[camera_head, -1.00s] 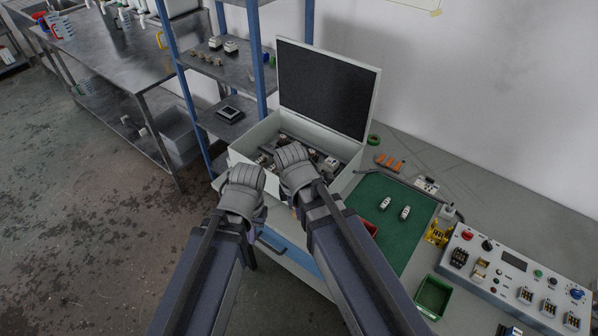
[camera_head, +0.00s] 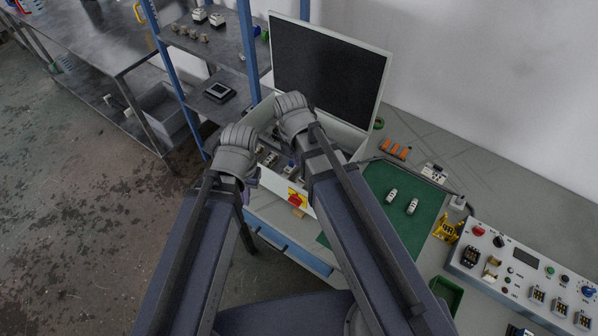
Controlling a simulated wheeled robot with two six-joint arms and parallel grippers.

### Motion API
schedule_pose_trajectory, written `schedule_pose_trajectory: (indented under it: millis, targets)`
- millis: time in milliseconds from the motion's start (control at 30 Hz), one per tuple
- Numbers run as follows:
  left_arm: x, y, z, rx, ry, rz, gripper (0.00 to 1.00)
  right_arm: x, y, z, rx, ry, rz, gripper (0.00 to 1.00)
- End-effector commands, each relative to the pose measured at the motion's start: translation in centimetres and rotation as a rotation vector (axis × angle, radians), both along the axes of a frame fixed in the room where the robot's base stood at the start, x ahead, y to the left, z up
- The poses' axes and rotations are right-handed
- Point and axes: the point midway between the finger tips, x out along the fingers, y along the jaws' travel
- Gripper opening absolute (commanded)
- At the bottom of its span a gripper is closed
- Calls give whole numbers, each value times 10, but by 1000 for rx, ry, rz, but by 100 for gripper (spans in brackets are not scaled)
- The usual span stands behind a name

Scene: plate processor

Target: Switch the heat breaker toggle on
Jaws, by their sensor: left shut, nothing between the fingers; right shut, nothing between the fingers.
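A white electrical box (camera_head: 351,139) stands open on the bench, its lid raised with a dark inner face (camera_head: 325,72). Small breakers (camera_head: 268,158) show inside it between my two arms. I cannot tell which is the heat breaker or how its toggle sits. My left gripper (camera_head: 238,140) is over the left side of the box, shut and empty. My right gripper (camera_head: 292,105) is over the box near the lid, shut and empty. My wrists and arms hide the fingertips and much of the box interior. A red knob on a yellow plate (camera_head: 295,198) is on the box front.
A green mat (camera_head: 376,185) with two small white modules lies right of the box. A control panel (camera_head: 525,265) and a green bin (camera_head: 446,292) are further right. A blue-posted shelf (camera_head: 222,112) stands close on the left. The raised lid bounds the space behind.

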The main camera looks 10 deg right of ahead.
Motion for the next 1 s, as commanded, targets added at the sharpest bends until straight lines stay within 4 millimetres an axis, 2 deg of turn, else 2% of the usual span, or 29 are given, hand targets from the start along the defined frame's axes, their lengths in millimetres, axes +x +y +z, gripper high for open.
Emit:
schedule_pose_trajectory:
  millis: [167, 367, 1000]
  targets:
    - [0, 0, -2, 0, 0, 0, 0, 0, 0, -2, 0, 0, -1, 0]
    - [0, 0, -13, 0, 0, 0, 0, 1, -1, -13, 0, 0, -2, 0]
    - [0, 0, -93, 0, 0, 2, 0, 8, -7, -93, 0, 0, -1, 0]
